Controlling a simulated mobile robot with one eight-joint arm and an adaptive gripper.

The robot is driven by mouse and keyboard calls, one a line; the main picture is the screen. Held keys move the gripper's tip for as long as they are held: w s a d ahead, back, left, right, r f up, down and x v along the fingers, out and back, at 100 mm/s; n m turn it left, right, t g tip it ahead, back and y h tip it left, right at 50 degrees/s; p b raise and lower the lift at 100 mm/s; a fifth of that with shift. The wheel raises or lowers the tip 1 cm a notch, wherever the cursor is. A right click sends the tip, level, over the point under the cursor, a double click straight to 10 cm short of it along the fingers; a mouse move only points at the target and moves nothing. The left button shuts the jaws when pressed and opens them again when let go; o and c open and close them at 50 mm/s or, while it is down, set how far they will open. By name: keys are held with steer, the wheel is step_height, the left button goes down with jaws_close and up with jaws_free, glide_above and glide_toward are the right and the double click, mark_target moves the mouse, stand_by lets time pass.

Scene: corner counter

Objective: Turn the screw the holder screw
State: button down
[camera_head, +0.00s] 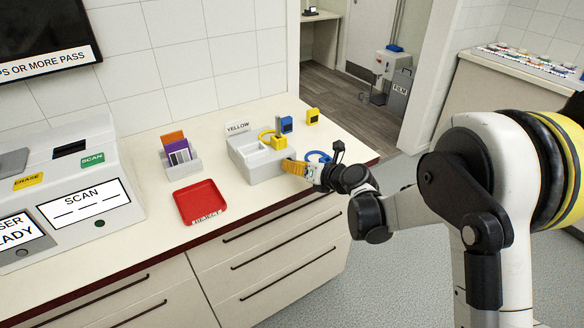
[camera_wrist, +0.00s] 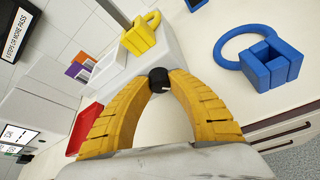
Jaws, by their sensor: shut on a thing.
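The holder is a pale grey block (camera_head: 262,172) on the counter with a YELLOW label behind it, and a yellow ringed piece (camera_head: 272,139) stands in it. In the wrist view the holder (camera_wrist: 176,48) lies beyond my fingertips, with the yellow piece (camera_wrist: 141,35) on it. The screw's black round knob (camera_wrist: 159,78) sits between my two yellow fingertips, with a small light mark on it. My gripper (camera_head: 284,166) is shut on this knob at the holder's right end. In the head view the fingers hide the knob.
A blue ringed piece (camera_wrist: 268,60) stands close to my right finger. Other blue (camera_head: 287,125) and yellow (camera_head: 312,116) pieces stand behind the holder.

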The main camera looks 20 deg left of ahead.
steer(key=m+g+y+b, duration=0.1)
steer(key=m, duration=0.2)
steer(key=shift+f+y+b, duration=0.15)
steer(key=shift+y+b, duration=0.2)
steer(key=shift+y, duration=0.05)
steer(key=shift+m+g+y+b, duration=0.4)
steer(key=shift+m+y+b, duration=0.2)
steer(key=shift+m, duration=0.5)
steer(key=c, duration=1.2)
jaws_free()
